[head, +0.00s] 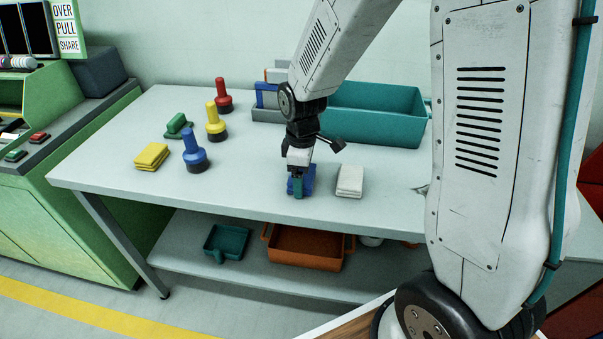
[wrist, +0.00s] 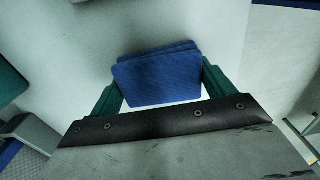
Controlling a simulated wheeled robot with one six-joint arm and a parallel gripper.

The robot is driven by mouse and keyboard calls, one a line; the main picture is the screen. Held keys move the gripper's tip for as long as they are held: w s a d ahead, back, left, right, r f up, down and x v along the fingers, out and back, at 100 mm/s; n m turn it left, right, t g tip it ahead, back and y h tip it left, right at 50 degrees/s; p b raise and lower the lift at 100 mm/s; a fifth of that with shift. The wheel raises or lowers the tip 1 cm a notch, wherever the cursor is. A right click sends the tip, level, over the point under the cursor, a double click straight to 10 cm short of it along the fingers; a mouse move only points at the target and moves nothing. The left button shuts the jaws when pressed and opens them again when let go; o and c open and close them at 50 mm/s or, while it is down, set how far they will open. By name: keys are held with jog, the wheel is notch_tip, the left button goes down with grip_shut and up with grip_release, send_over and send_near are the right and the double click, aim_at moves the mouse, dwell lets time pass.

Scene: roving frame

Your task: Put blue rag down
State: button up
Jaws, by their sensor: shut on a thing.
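The blue rag (head: 308,178) is a folded stack of cloth at the front part of the grey table (head: 110,170). My gripper (head: 299,188) points down over it and is shut on it. In the wrist view the blue rag (wrist: 158,78) sits between the two green fingers of my gripper (wrist: 160,90). The rag is at or just above the table top; I cannot tell if it touches. Part of the rag is hidden behind my gripper in the head view.
A white folded rag (head: 350,181) lies just right. A teal bin (head: 375,112) is behind. Orange and teal trays are on the lower shelf.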

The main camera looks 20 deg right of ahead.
jog(key=shift+f, duration=0.2)
jog(key=shift+s+f, duration=0.3)
jog(key=shift+f, duration=0.1)
jog(key=o, duration=0.9)
jog(key=shift+d, duration=0.15)
jog(key=shift+a+r, duration=0.15)
jog(key=shift+a, duration=0.05)
notch_tip(320, 180, up, 12)
jog(key=s+d+r+m, duration=0.1)
jog(key=s+r+m, duration=0.2)
jog(key=s, duration=0.4)
jog(key=s+d+r+m, duration=0.1)
jog(key=s+r+m, duration=0.2)
jog(key=s, duration=0.5)
jog(key=s+d+r+m+t, duration=0.1)
jog(key=s+r+m, duration=0.2)
jog(key=s+m, duration=0.2)
jog(key=shift+s+d+r, duration=0.1)
jog(key=shift+s+r, duration=0.05)
jog(key=shift+s, duration=0.75)
jog(key=shift+s+d+r, duration=0.1)
jog(key=shift+s+r, duration=0.05)
jog(key=shift+s, duration=0.7)
